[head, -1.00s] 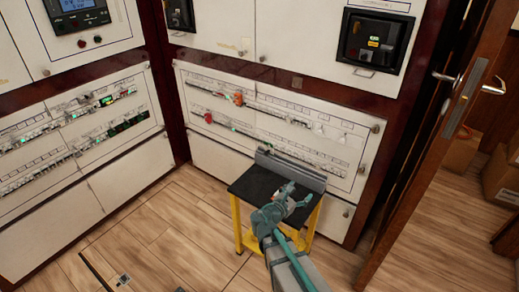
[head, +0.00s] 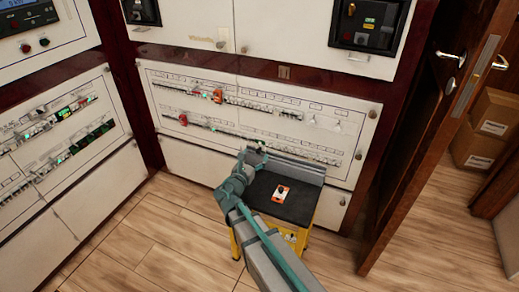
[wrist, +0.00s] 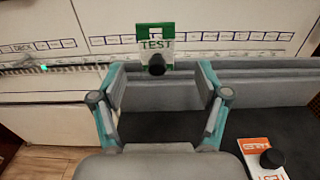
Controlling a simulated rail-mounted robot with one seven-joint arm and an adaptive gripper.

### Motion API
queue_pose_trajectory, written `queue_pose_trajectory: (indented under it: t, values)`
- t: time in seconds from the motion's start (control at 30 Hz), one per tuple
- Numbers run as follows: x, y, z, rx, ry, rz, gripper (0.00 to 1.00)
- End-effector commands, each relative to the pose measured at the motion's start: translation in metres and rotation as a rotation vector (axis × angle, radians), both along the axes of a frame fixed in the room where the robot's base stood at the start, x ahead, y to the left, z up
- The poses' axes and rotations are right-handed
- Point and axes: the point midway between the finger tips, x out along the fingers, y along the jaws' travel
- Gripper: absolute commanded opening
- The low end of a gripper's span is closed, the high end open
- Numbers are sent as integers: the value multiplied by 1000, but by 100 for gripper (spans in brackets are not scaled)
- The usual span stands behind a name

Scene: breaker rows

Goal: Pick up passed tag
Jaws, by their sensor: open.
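A green and white tag (wrist: 154,36) reading "TEST" with a black knob shows upright in the wrist view. It is centred between my fingers in the picture, at or beyond their tips; I cannot tell how far. No tag reading "passed" can be made out. An orange and white tag (head: 281,192) with a black knob lies on the black stand top (head: 298,210); it also shows at the lower right of the wrist view (wrist: 262,165). My gripper (head: 253,157) is open, at the stand's back left edge; the wrist view shows its spread fingers (wrist: 160,84).
A grey raised ledge (head: 298,168) runs along the back of the stand. Behind it is a breaker panel (head: 335,113) with rows of breakers and a red tag (head: 184,119). A wooden door (head: 425,135) stands open at the right. Floor is clear at the left.

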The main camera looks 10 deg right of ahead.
Motion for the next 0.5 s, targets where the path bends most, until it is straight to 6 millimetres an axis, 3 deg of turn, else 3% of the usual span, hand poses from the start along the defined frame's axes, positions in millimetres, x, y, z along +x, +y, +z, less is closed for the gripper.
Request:
queue_pose_trajectory:
  t: [0.27, 0.5]
  values:
    - [17, -10, -2, 0, 0, -1, 75]
    - [45, -28, -3, 0, 0, -2, 75]
